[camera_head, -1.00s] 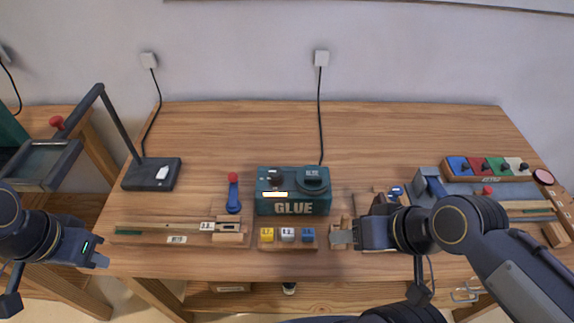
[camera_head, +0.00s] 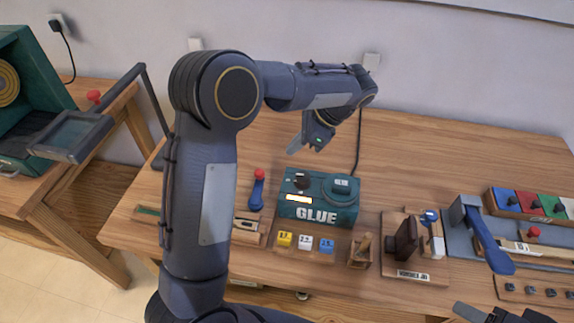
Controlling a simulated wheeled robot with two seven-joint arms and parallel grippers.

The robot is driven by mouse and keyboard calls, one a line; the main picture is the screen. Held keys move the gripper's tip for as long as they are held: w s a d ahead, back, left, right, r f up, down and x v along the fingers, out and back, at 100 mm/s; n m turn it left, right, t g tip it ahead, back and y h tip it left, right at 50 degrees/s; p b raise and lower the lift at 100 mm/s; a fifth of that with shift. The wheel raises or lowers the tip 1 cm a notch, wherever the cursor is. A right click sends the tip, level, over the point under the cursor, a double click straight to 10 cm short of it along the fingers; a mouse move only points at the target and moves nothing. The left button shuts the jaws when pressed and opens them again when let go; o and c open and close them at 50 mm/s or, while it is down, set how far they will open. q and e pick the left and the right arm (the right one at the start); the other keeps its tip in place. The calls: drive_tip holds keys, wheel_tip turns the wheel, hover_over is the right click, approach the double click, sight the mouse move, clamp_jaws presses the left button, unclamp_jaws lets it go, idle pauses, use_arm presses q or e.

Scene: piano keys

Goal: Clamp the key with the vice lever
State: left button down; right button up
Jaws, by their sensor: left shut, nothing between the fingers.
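The vice (camera_head: 464,216) is a grey block at the right of the bench. Its long blue lever (camera_head: 490,245) slants down toward the front right. A pale wooden key with a white label (camera_head: 522,248) lies along the base right of the lever; I cannot tell how it sits in the jaws. My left gripper (camera_head: 297,146) is shut and empty, held in the air above and behind the glue box, well left of the vice. My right gripper (camera_head: 500,317) shows only partly at the bottom edge, in front of the vice; its finger opening is unclear.
The green glue box (camera_head: 318,200) stands mid-bench, with coloured label blocks (camera_head: 304,243) before it. A wooden jig (camera_head: 408,265) is left of the vice. A colour-block tray (camera_head: 535,204) sits behind it. My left arm hides part of the bench's left side.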

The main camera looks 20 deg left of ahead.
use_arm(q)
drive_tip(key=shift+a, duration=0.1)
drive_tip(key=x, duration=1)
